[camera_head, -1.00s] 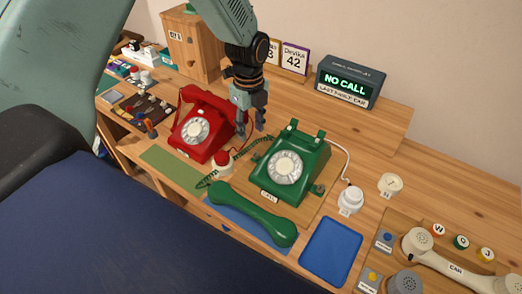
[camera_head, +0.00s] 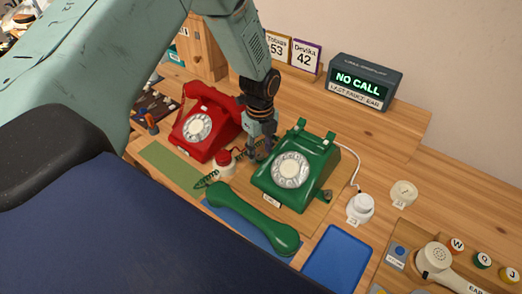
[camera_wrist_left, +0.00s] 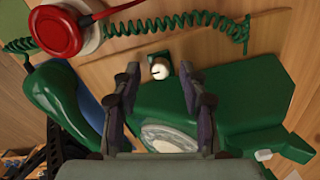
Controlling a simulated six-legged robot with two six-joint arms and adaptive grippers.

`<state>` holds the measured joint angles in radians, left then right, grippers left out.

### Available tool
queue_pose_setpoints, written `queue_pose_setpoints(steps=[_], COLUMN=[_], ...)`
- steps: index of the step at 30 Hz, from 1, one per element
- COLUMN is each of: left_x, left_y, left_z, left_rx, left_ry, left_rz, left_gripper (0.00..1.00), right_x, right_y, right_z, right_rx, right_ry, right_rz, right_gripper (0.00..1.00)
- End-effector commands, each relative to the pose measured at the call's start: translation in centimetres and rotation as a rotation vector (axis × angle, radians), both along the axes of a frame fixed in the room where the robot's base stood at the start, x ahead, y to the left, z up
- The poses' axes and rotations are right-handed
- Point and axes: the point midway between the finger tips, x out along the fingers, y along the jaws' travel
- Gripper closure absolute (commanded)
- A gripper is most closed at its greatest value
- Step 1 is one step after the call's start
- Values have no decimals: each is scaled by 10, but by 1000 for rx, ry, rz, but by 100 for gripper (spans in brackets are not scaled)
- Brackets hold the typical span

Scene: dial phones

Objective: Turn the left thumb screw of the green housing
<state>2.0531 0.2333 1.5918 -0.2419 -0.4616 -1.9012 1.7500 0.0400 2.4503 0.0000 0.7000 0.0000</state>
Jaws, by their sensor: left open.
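The green housing (camera_head: 322,160) of the dial phone stands on a wooden board, its white dial facing me. It also fills the right side of the left wrist view (camera_wrist_left: 235,105). The left thumb screw (camera_wrist_left: 160,68), a pale knob on a small green tab, shows at the housing's side in the wrist view, between my open fingers and slightly beyond them. My left gripper (camera_head: 260,152) points down at the housing's left side and hides that screw in the head view. It also shows in the wrist view (camera_wrist_left: 160,72). The right thumb screw (camera_head: 325,196) sits at the opposite side.
A red phone (camera_head: 205,125) stands close left of my gripper. A red button (camera_head: 224,160) and green coiled cord (camera_head: 206,180) lie nearby. The green handset (camera_head: 255,218) rests in front. A blue tray (camera_head: 338,260) and white knob (camera_head: 360,207) are to the right.

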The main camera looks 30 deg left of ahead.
Motion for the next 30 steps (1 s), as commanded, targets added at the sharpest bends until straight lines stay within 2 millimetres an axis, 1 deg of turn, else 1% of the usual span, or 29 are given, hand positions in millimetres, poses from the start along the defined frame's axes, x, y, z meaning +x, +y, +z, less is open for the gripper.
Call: queue_pose_setpoints(steps=[3, 11, 26, 30], left_x=[1, 3, 4, 4], left_y=[0, 0, 0, 0], left_z=[-5, -6, -6, -5], left_rx=[1, 0, 1, 1], left_ry=[-1, -1, -1, -1], left_rz=[1, 0, 0, 0], left_gripper=[57, 58, 100, 100], right_x=[0, 0, 0, 0], right_y=[0, 0, 0, 0], right_z=[-1, 0, -1, 0], right_rx=[0, 0, 0, 0], right_ry=[0, 0, 0, 0], right_rz=[0, 0, 0, 0], right_gripper=[48, 48, 48, 48])
